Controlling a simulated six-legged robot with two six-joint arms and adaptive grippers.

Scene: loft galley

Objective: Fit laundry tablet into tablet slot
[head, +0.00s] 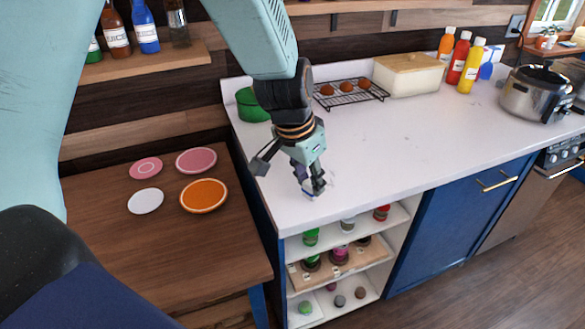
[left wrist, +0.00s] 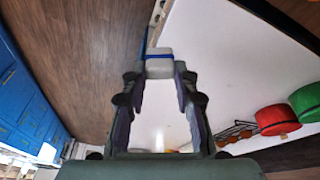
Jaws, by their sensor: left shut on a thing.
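My left gripper (head: 311,186) is above the white counter near its front left edge, pointing down. It is shut on the laundry tablet, a small pale block (left wrist: 159,67) between the fingertips in the left wrist view. A blue edge shows by the block there. In the head view the fingers mostly hide the tablet, with only a little white and blue showing at the tips. I cannot make out a tablet slot for certain. My right gripper is not in view.
Open shelves (head: 385,250) under the counter (head: 400,140) hold several small jars and a wooden board. A green pot (head: 250,104), wire rack (head: 350,93), bread box (head: 408,74) and steel pot (head: 535,94) stand farther back. The wooden table (head: 150,255) at left holds several discs.

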